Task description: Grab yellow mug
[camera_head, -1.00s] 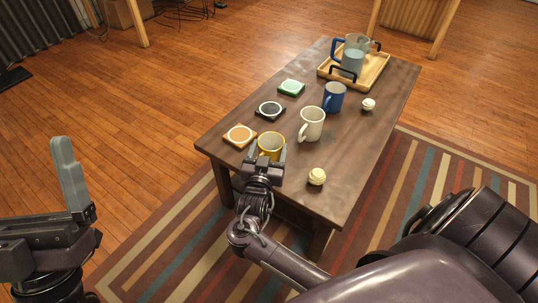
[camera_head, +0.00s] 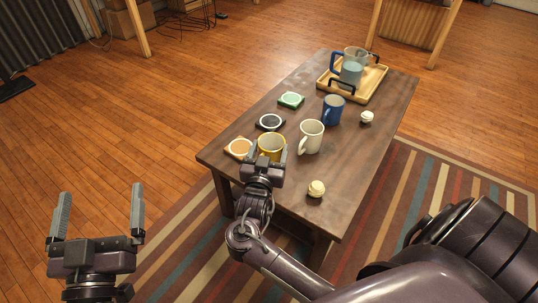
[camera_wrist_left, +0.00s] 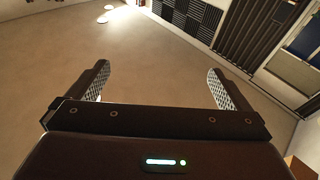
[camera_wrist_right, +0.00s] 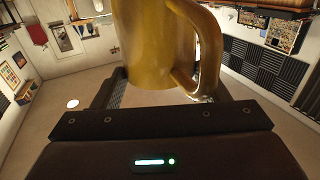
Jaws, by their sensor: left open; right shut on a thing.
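The yellow mug (camera_head: 271,147) is upright at the near left part of the dark table in the head view. My right gripper (camera_head: 267,156) is shut on it, with the fingers on either side of the mug. In the right wrist view the yellow mug (camera_wrist_right: 160,45) fills the space between the fingers, its handle toward the right. I cannot tell whether its base touches the table. My left gripper (camera_head: 98,215) is open and empty, off the table at lower left. Its spread fingers also show in the left wrist view (camera_wrist_left: 160,85).
A white mug (camera_head: 312,137) and a blue mug (camera_head: 333,110) stand behind to the right. Coasters lie along the left, the orange one (camera_head: 239,148) closest. A small pale ball-like thing (camera_head: 316,189) sits near the front. A wooden tray (camera_head: 372,88) holds a jug at the far end.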

